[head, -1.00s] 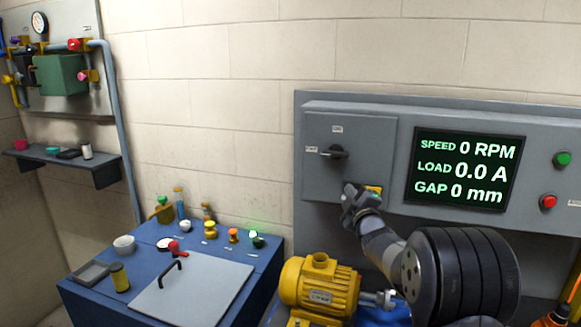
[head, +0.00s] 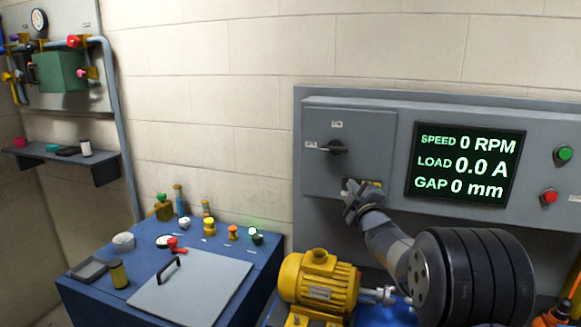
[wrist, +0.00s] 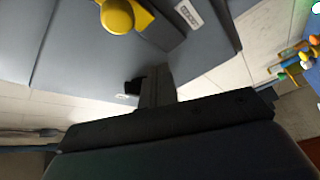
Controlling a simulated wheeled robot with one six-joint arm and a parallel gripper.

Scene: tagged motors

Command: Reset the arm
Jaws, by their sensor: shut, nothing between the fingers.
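My gripper (head: 350,186) is raised in front of the lower part of the grey control panel (head: 350,160), just left of a small yellow part (head: 376,184) on it. Its fingers are together with nothing between them. I cannot tell whether it touches the panel. In the wrist view the dark fingers (wrist: 155,85) point toward a grey surface, and a rounded yellow thing (wrist: 118,15) shows at the top edge. My arm runs from the gripper down to the right.
A yellow motor (head: 318,282) stands below the gripper. The panel has a black rotary switch (head: 335,147), a screen (head: 465,166) reading zeros, a green button (head: 563,154) and a red button (head: 549,196). A blue bench (head: 85,293) with small items stands left.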

